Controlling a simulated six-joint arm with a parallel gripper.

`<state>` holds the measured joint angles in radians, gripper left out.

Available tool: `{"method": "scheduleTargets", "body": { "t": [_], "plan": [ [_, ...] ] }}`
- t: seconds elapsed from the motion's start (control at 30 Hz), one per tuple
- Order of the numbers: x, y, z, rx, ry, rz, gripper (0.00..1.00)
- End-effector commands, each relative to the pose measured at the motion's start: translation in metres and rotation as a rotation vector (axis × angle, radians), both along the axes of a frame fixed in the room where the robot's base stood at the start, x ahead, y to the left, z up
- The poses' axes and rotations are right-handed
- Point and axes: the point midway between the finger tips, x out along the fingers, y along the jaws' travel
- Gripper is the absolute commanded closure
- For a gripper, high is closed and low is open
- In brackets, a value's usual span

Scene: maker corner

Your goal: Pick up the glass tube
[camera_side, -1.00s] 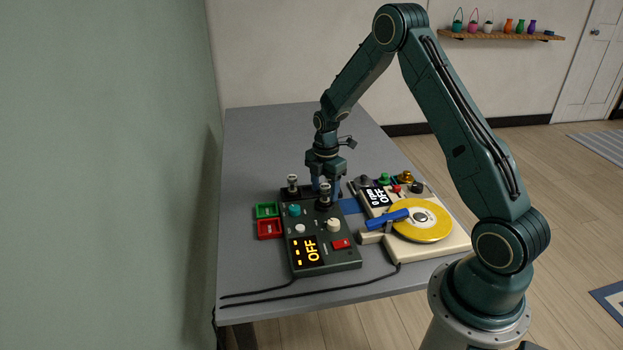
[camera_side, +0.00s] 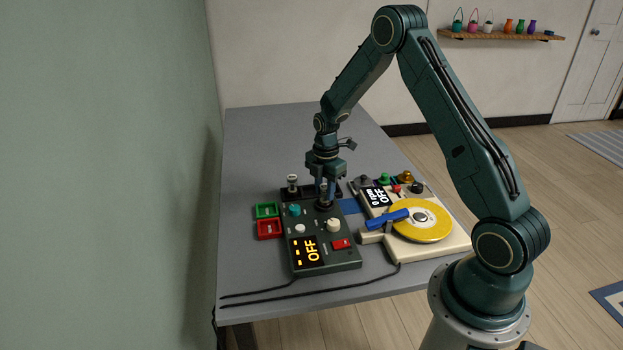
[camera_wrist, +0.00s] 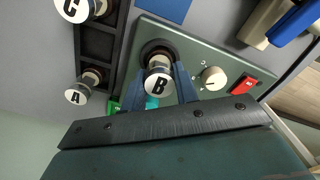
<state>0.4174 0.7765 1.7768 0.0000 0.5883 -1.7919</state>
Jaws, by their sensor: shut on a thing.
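A glass tube with a white cap marked B (camera_wrist: 158,85) stands in the round dark socket of the dark green control box (camera_wrist: 212,55). My gripper (camera_wrist: 162,84) is shut on this tube, with one blue finger on each side of it. In the side view, my gripper (camera_side: 325,190) points down at the box and its fingers partly cover the tube. A tube capped A (camera_wrist: 77,96) and a tube capped C (camera_wrist: 76,11) stand in a dark rack (camera_wrist: 97,43) beside the box. The tube capped C cannot be made out in the side view.
Green (camera_side: 266,211) and red (camera_side: 270,229) trays lie left of the box, which reads OFF. To the right is a cream machine (camera_side: 440,243) with a yellow disc (camera_side: 423,220) and blue handle (camera_side: 388,217). The grey table (camera_side: 270,145) is clear at the back.

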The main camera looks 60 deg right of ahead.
Motion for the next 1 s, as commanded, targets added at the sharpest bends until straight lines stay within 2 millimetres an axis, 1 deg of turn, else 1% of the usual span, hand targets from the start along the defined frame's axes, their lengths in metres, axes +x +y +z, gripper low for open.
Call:
{"method": "scheduleTargets", "body": {
  "t": [0.27,0.37,0.47,0.57,0.67,1.0],
  "plan": [
    [0.0,0.0,0.005,0.0,-0.002,0.0,0.94],
    [0.0,0.0,0.011,0.0,-0.001,0.0,0.94],
    [0.001,0.0,0.021,-0.002,-0.004,0.0,0.94],
    [0.001,0.0,0.035,-0.002,-0.005,0.0,0.94],
    [0.001,-0.001,0.054,-0.002,-0.006,0.0,0.94],
    [0.001,0.0,0.128,-0.002,-0.006,0.0,0.94]
  ]
}}
